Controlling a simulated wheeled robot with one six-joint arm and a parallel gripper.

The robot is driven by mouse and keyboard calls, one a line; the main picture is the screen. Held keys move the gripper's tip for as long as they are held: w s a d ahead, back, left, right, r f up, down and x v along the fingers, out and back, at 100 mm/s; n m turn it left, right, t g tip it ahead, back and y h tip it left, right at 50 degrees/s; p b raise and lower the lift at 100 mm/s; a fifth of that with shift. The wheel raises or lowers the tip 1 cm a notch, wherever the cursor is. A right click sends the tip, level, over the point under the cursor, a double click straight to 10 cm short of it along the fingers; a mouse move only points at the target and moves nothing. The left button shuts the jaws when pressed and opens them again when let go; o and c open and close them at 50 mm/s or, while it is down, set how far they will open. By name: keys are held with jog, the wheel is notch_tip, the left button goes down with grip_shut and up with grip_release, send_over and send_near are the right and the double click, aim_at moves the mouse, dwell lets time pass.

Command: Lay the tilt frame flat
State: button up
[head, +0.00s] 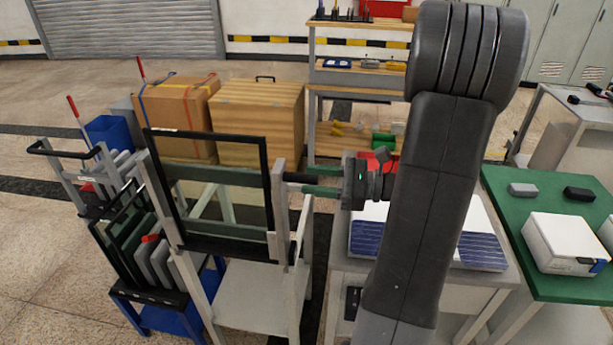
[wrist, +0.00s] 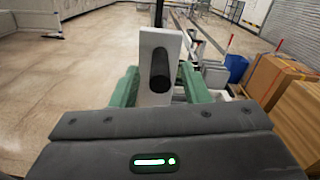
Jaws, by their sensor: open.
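The tilt frame (head: 267,185) is a dark rectangular frame with a glass pane, standing nearly upright and leaning a little on a pale grey stand (head: 193,286). A dark round handle (head: 299,178) sticks out from its right side. In the wrist view the handle (wrist: 161,68) shows end-on in front of a white upright plate. My gripper (head: 309,184) is to the right of the frame, pointing left at the handle. Its green fingers (wrist: 160,86) are apart, one on each side of the handle. I cannot tell whether they touch it.
A low table with a blue solar panel (head: 366,238) stands right of the stand, partly behind my arm. A green table (head: 536,199) holds a white box (head: 562,243). A blue rack of panels (head: 148,297) stands close on the left.

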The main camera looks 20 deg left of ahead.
jog(key=shift+x, duration=1.25)
jog(key=shift+c, duration=0.3)
grip_shut()
jog(key=shift+r, duration=0.1)
